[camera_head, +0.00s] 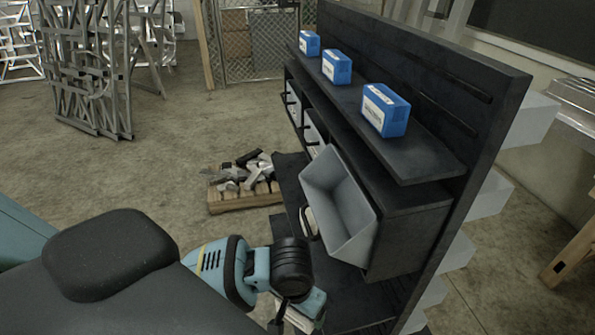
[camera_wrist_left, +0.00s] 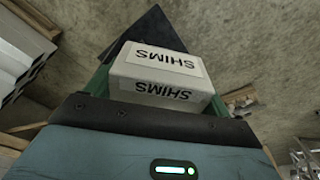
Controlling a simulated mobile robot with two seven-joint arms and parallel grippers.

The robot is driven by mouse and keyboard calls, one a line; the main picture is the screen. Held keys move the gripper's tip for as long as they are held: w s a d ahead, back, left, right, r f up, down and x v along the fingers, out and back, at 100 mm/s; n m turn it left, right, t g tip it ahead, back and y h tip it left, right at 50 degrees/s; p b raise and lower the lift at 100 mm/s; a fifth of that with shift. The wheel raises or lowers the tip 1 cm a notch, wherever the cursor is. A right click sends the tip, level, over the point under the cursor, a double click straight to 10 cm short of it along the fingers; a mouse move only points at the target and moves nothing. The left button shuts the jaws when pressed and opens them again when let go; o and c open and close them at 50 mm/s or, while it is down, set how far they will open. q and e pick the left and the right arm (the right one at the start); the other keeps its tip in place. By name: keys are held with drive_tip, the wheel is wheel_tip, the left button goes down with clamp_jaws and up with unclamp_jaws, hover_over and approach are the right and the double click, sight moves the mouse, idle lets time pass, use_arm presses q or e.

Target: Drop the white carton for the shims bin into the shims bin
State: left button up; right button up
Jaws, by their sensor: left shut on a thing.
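A white carton (camera_wrist_left: 160,72) printed SHIMS on two faces sits between the fingers of my left gripper (camera_wrist_left: 158,85) in the left wrist view. The gripper is shut on it. In the head view my left gripper (camera_head: 306,302) is low at the bottom centre, partly hidden by its own wrist, and a small pale part of the carton (camera_head: 297,319) shows beside it. A grey bin (camera_head: 341,208) on the dark rack is tipped open, up and right of the gripper. Its inside looks empty and no label on it can be read. My right gripper is not in view.
Blue boxes (camera_head: 386,110) stand on the rack's upper shelf (camera_head: 425,160). More bins (camera_head: 312,134) sit farther along the rack. A wooden pallet (camera_head: 243,198) with metal pieces lies on the floor behind the gripper. Open floor (camera_head: 150,175) lies left of the rack.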

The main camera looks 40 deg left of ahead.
use_arm(q)
drive_tip(key=shift+w+d, duration=0.15)
drive_tip(key=shift+d, duration=0.2)
drive_tip(key=w+a+r+m+t+h, duration=0.2)
drive_tip(key=w+a+r, duration=0.1)
drive_tip(key=r, duration=0.5)
drive_tip(key=w+a+r+m+t+h+p, duration=0.1)
drive_tip(key=w+a+r+m+t+h, duration=0.1)
drive_tip(key=a+r, duration=0.3)
drive_tip(key=w+a+r+m+t+h+p, duration=0.1)
drive_tip(key=w+a+r+m+t+h, duration=0.1)
drive_tip(key=r, duration=1)
drive_tip(key=w+a+m+h, duration=0.1)
drive_tip(key=w+a+m, duration=0.1)
drive_tip(key=shift+w+a+r+t, duration=0.3)
drive_tip(key=shift+w+a+t, duration=0.05)
drive_tip(key=shift+t, duration=0.05)
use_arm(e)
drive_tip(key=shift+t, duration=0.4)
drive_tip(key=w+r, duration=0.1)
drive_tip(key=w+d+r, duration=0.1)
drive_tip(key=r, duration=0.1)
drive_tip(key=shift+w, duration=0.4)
